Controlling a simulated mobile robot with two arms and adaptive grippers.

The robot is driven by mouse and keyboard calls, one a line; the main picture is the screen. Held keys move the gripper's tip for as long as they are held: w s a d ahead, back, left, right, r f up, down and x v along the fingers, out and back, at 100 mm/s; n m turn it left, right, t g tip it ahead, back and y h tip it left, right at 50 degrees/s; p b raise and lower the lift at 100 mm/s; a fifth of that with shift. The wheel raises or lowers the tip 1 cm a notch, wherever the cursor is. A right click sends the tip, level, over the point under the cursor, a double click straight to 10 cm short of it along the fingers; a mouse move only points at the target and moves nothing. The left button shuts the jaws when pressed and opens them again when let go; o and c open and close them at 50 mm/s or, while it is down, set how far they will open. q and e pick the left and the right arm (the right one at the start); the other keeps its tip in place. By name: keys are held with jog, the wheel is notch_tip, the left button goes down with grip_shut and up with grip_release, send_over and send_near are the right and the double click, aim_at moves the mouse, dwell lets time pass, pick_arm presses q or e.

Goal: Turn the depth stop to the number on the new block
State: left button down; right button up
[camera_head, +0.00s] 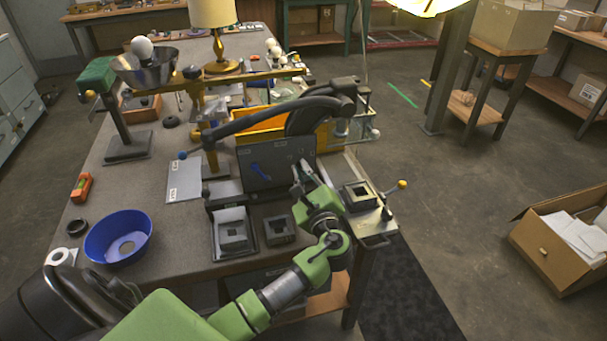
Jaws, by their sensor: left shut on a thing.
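My left gripper (303,175) is at the right side of the press's upright grey panel (290,152). It is shut on a small part there, mostly hidden by the fingers; I cannot tell whether it is the depth stop. No number is readable, and I cannot tell which block is new. My right gripper is not in view.
The press's long dark lever (262,118) reaches left above the panel. A yellow-tipped handle (401,184) sticks out at the right. A blue bowl (118,238) and an orange level (81,188) are on the left of the bench. An open carton (545,245) stands on the floor.

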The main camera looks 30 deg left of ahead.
pick_arm(q)
jog(key=shift+s+a+f+n+b, duration=0.1)
jog(key=shift+f+n+b, duration=0.2)
jog(key=shift+n+b, duration=0.65)
jog(key=shift+n, duration=0.45)
jog(key=c, duration=2.1)
grip_release()
jog(key=shift+c, duration=0.2)
jog(key=shift+r, duration=0.1)
jog(key=v, duration=1.2)
